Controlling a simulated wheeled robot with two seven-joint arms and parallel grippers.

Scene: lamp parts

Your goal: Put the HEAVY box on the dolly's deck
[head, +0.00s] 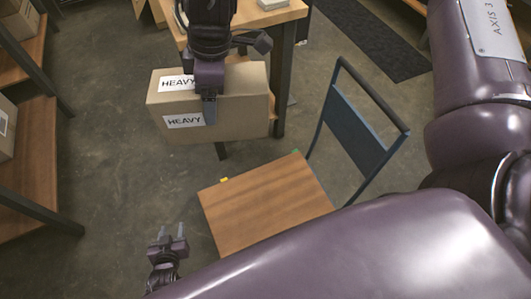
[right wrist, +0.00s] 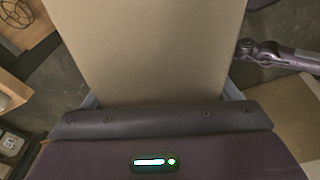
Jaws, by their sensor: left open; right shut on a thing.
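The HEAVY box (head: 238,118) is a brown carton with two white HEAVY labels, upper middle in the head view. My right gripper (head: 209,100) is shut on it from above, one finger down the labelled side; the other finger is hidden. In the right wrist view the box (right wrist: 150,45) fills the middle, between the fingers. The dolly's deck (head: 265,205) is a bare wooden board, nearer than the box and to its lower right. Its blue handle (head: 355,130) rises at the right. My left gripper (head: 171,240) is open and empty, left of the deck's near part.
A wooden table (head: 280,14) stands behind the box, its dark leg close to the box's right side. Wooden shelves (head: 38,165) with cartons line the left edge. A dark mat (head: 370,40) lies at the back right.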

